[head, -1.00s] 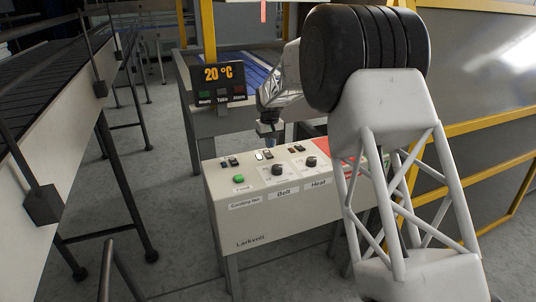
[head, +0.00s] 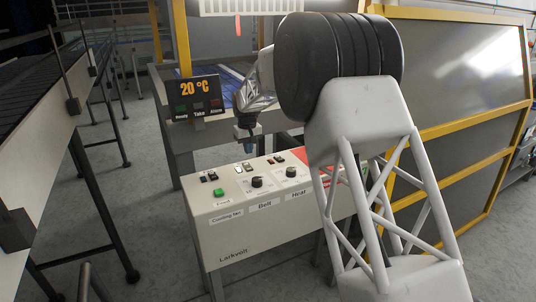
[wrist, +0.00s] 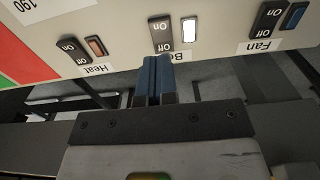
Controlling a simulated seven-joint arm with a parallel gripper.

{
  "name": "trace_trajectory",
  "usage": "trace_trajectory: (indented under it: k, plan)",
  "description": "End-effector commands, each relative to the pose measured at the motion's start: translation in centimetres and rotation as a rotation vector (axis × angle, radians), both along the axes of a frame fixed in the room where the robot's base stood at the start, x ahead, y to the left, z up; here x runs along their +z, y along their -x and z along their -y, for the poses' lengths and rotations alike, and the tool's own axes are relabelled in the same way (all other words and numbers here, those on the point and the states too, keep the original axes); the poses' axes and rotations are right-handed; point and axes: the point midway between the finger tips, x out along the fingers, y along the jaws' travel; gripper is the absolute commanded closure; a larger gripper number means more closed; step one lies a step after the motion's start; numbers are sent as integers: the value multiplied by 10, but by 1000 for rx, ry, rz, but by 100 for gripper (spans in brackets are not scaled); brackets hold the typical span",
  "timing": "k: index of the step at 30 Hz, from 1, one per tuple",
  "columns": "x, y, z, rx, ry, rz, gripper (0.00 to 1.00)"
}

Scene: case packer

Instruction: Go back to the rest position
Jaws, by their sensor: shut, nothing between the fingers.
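My gripper (wrist: 153,82) shows in the wrist view with its two blue fingers pressed together and nothing between them. Its tips are near the edge of the control panel (wrist: 118,20), close to the On/Off rocker switch (wrist: 161,34) beside a lit white lamp (wrist: 189,30). I cannot tell whether the tips touch the panel. In the head view the gripper (head: 246,134) is small and dark, just beyond the back edge of the panel box (head: 228,235). My own arm hides the right part of the box.
A display (head: 199,96) reading 20 °C stands behind the panel. A conveyor (head: 45,150) runs along the left. A yellow-framed enclosure (head: 455,75) stands at the right. Open grey floor (head: 150,215) lies between conveyor and panel. The wrist view shows Heat (wrist: 76,50) and Fan (wrist: 270,20) switches.

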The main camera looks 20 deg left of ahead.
Motion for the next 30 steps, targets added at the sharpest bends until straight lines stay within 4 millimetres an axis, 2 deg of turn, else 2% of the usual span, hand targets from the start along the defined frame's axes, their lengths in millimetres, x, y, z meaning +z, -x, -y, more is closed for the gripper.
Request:
trace_trajectory:
  k: [8,14,23,30]
  plan:
    - [5,1,7,-7,-1,1,100]
    - [25,6,36,-34,-6,8,100]
    - [73,28,114,-111,-18,29,100]
    - [107,55,179,-177,-26,46,100]
